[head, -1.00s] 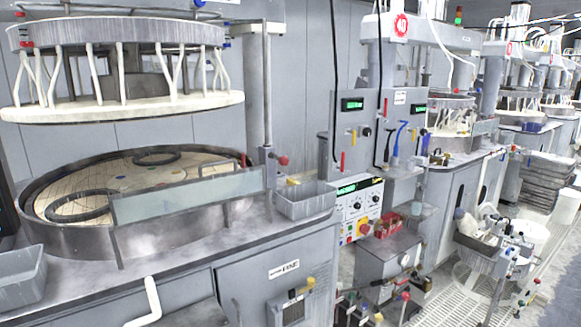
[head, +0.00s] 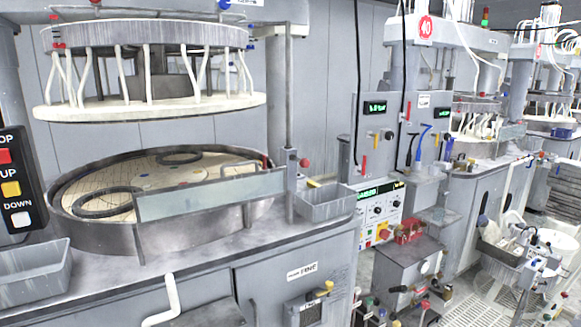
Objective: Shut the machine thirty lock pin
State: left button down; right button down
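A polishing machine fills the left, with its upper plate (head: 165,104) raised above a round lower platen (head: 105,188). A red knob (head: 304,163) sits on a short upright post (head: 291,184) at the platen's right rim; I cannot tell if it is the lock pin or whether it is shut. No number thirty is readable on this machine. A round red sign (head: 425,28), seemingly reading 40, is on the machine behind to the right. Neither of my grippers is in view.
A black button box (head: 17,180) marked UP and DOWN is at the left edge. A grey bin (head: 327,203) stands right of the platen, another tray (head: 35,275) at front left. A control panel (head: 378,212) and a cluttered cart (head: 400,268) stand to the right.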

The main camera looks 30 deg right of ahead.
aim_at(304, 162)
jog(key=i+l+u, duration=0.1)
jog(key=l+u, duration=0.3)
jog(key=l, duration=0.35)
jog(key=l+u, duration=0.4)
jog(key=l, duration=0.35)
